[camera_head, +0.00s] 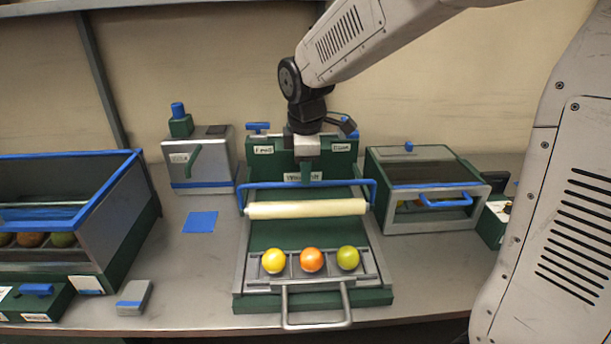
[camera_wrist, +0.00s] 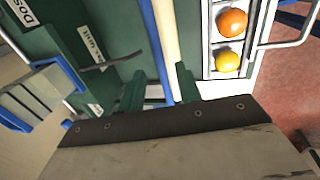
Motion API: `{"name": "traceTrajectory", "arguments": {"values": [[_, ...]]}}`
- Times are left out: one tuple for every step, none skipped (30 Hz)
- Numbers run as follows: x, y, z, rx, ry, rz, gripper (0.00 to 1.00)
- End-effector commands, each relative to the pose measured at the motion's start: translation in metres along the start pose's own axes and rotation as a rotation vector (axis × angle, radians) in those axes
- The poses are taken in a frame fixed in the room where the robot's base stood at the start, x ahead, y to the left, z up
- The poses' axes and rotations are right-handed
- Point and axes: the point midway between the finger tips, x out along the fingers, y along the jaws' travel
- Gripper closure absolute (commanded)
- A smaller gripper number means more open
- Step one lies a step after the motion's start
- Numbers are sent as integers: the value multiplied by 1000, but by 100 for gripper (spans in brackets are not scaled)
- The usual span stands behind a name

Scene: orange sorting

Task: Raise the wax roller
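The cream wax roller (camera_head: 306,209) lies level across the wax unit, below a blue bar handle (camera_head: 270,186), above the green bed. In the wrist view the roller (camera_wrist: 166,30) runs alongside the blue bar (camera_wrist: 150,25). My gripper (camera_head: 305,180) is over the middle of the bar, pointing down. In the wrist view its two green fingers (camera_wrist: 157,88) are apart, with the bar passing between them and a gap visible. I cannot tell whether either finger touches the bar. The right finger hides part of the roller.
Yellow (camera_head: 274,261), orange (camera_head: 311,260) and green (camera_head: 348,258) fruits sit in a tray in front of the roller. A metal pull handle (camera_head: 317,325) is nearest. A glass-fronted box (camera_head: 430,205) stands right; a blue-rimmed bin (camera_head: 128,200) stands left. A blue square (camera_head: 200,222) lies on the table.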

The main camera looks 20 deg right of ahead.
Motion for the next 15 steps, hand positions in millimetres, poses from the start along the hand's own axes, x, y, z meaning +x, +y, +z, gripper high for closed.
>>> {"name": "traceTrajectory", "arguments": {"values": [[8, 0, 0, 0, -1, -1, 66], [12, 0, 0, 1, -1, -2, 66], [17, 0, 0, 1, -1, -2, 66], [20, 0, 0, 1, 0, -1, 66], [22, 0, 0, 1, 0, 0, 66], [24, 0, 0, 1, 0, -1, 66], [26, 0, 0, 1, 0, 0, 66], [27, 0, 0, 1, 0, 0, 66], [28, 0, 0, 1, 0, 0, 66], [29, 0, 0, 1, 0, 1, 66], [29, 0, 0, 1, 0, 1, 66], [29, 0, 0, 2, 0, 1, 66], [29, 0, 0, 2, 0, 1, 66], [29, 0, 0, 2, 0, 1, 66], [29, 0, 0, 2, 0, 1, 66]]}}
